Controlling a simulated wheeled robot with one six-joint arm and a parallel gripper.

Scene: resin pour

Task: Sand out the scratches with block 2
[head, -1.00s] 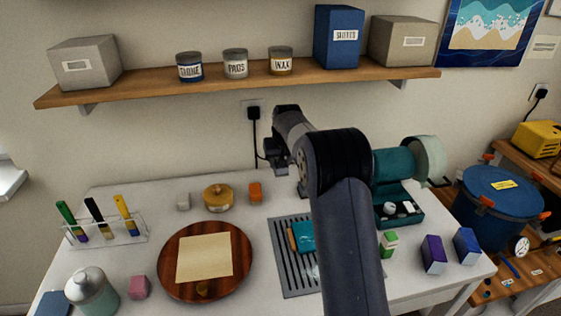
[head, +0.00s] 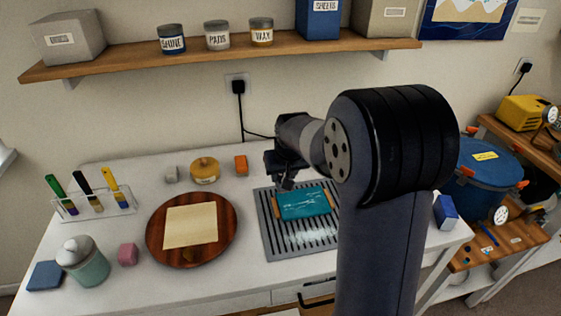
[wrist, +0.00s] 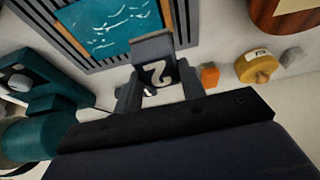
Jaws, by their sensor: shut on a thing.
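A teal resin panel (head: 304,204) with wooden side edges and white scratch marks lies on a grey slatted mat (head: 271,240). Its scratched face also shows in the wrist view (wrist: 110,30). My gripper (head: 284,178) is above the panel's back edge in the head view. In the wrist view my gripper (wrist: 158,88) is shut on a grey block, block 2 (wrist: 154,50), with a white 2 on its dark face. The block appears just beside the panel's edge; I cannot tell whether it touches.
A round wooden board (head: 158,238) with a tan sheet is left of the mat. An orange block (head: 241,165) and a yellow-lidded jar (head: 205,170) stand behind. A blue block (head: 446,210) is at right. My arm hides much of the right side.

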